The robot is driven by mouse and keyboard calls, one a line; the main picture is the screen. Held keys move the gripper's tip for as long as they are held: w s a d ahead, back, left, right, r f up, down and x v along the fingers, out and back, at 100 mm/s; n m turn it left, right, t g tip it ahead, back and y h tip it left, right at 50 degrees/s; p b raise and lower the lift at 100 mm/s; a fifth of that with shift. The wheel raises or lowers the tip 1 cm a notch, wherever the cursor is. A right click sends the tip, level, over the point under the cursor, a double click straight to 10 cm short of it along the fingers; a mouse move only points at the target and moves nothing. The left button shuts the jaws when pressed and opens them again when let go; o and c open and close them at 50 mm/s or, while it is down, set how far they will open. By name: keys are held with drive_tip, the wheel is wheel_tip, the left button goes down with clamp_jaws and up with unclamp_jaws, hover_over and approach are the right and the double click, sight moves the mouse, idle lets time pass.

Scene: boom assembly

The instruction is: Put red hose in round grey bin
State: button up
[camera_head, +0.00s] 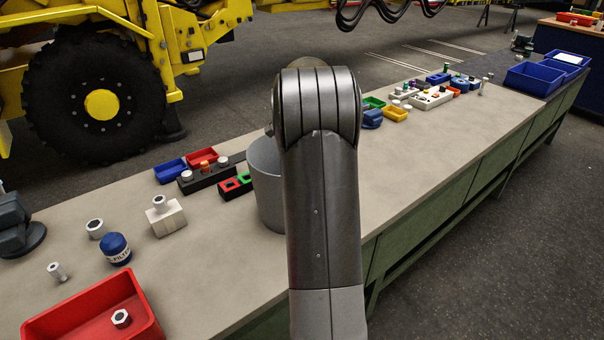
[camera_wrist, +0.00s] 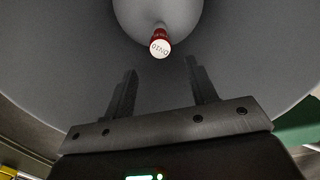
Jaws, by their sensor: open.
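The round grey bin (camera_head: 266,185) stands on the workbench in the head view, partly hidden behind my arm. In the wrist view, the bin's grey inner wall (camera_wrist: 70,65) fills most of the picture. The red hose (camera_wrist: 160,36) shows there with its pale end, marked DN10, facing the camera. It appears to be inside the bin, against the lighter round bottom. My gripper (camera_wrist: 160,68) is open, its two fingers apart with nothing between them. The hose is beyond the fingertips, clear of both. The gripper is hidden behind my arm in the head view.
Left of the bin are a black block with knobs (camera_head: 208,175), a blue tray (camera_head: 171,171), a pale block (camera_head: 166,217) and a blue filter (camera_head: 116,248). A red bin (camera_head: 95,312) is at the near left. Bare bench lies right of my arm.

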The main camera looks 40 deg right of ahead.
drive_tip(key=s+a+r+n+t, duration=0.1)
drive_tip(key=s+a+r+n, duration=0.4)
drive_tip(key=a, duration=0.5)
drive_tip(key=s+a+r+n+t, duration=0.25)
drive_tip(key=s+a+r, duration=0.25)
drive_tip(key=a+r, duration=0.4)
drive_tip(key=s+a+f+n+t, duration=0.1)
drive_tip(key=s+a+f+n, duration=0.1)
drive_tip(key=s+a+n, duration=0.3)
drive_tip(key=s+a+f+n+t, duration=0.1)
drive_tip(key=s+a+n, duration=0.4)
drive_tip(key=s+a, duration=0.4)
drive_tip(key=s, duration=0.2)
drive_tip(key=shift+s+a+f, duration=0.25)
drive_tip(key=shift+s+f, duration=0.1)
drive_tip(key=shift+f, duration=0.05)
